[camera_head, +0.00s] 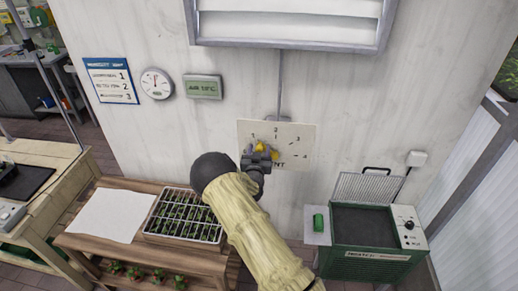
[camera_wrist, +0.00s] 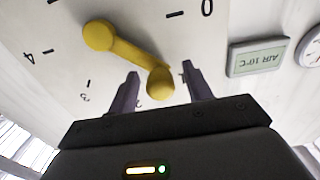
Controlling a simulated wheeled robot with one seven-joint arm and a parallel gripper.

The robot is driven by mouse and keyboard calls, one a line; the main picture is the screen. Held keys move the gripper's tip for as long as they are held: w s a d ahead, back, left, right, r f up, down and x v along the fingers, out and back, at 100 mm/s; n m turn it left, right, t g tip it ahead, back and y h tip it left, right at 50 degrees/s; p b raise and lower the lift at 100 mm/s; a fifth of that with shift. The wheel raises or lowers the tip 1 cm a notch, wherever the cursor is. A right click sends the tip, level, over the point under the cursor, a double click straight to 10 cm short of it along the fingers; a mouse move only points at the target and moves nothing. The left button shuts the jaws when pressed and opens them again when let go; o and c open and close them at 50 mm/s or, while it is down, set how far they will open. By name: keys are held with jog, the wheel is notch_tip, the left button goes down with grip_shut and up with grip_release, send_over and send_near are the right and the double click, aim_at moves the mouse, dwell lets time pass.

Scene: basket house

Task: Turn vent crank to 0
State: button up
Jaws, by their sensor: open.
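The yellow vent crank (camera_head: 261,146) is on a pale dial plate (camera_head: 308,131) on the wall, partly hidden by my gripper in the head view. In the wrist view the crank's hub (camera_wrist: 98,36) is at upper left and its arm slants down right to the knob (camera_wrist: 160,83). The 0 mark (camera_wrist: 207,8) is at upper right, 4 (camera_wrist: 28,57) at left and 3 (camera_wrist: 85,98) below; the arm lies between 3 and 0. My gripper (camera_wrist: 160,85) is open, a finger on each side of the knob, with gaps showing. It also shows in the head view (camera_head: 260,158).
A rod runs from the dial up to a framed vent (camera_head: 290,44). A display reading about 10°C (camera_head: 203,87) and a round gauge (camera_head: 157,83) hang left. Below are a bench with a seedling tray (camera_head: 184,215) and a green box with its lid up (camera_head: 375,266).

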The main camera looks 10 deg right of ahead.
grip_shut()
dwell(0.3)
